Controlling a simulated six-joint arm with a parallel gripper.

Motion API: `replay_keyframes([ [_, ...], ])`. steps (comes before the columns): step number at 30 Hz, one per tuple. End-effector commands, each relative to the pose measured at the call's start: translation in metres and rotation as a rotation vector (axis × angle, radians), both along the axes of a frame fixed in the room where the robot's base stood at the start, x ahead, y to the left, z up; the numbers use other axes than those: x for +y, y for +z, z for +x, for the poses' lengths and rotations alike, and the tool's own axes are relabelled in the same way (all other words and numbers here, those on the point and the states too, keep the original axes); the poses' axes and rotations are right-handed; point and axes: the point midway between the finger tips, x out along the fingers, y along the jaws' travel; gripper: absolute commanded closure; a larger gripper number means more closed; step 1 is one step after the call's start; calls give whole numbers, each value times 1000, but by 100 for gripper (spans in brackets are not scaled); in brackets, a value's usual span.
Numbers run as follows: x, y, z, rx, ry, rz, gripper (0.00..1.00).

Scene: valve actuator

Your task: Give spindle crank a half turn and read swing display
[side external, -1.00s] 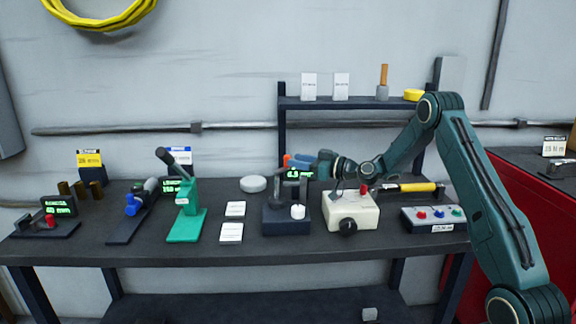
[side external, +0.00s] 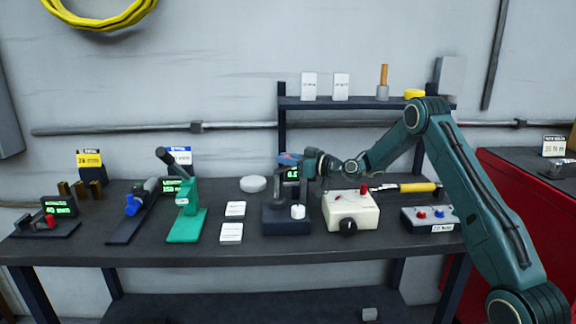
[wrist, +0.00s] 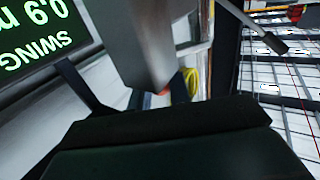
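The dark dial stand (side external: 287,222) sits mid-bench, with a short post and a white round knob (side external: 298,211) at its front. Its small green-lit display (side external: 292,174) is partly hidden in the side view. In the wrist view the swing display (wrist: 35,35) appears upside down, reading "SWING" and "0.9" with a cut-off unit. My gripper (side external: 292,160) is at the top of the stand, coming from the right. Its fingers are small and blurred, so I cannot tell whether they are open or shut. I cannot clearly pick out the spindle crank.
A cream box (side external: 351,211) with a black knob and red button stands just right of the stand. White cards (side external: 232,233) and a green press (side external: 187,218) are to the left. A button box (side external: 431,219) and a yellow-handled tool (side external: 417,187) are at right. A shelf (side external: 365,104) is behind.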

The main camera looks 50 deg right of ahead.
Motion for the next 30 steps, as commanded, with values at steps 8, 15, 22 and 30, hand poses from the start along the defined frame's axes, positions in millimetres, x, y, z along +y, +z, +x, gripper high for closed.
replay_keyframes([
  [8,0,0,0,-1,9,0,100],
  [15,-1,0,2,-1,52,0,100],
  [22,-1,0,6,-1,129,-1,100],
  [30,0,0,11,-2,231,-1,100],
])
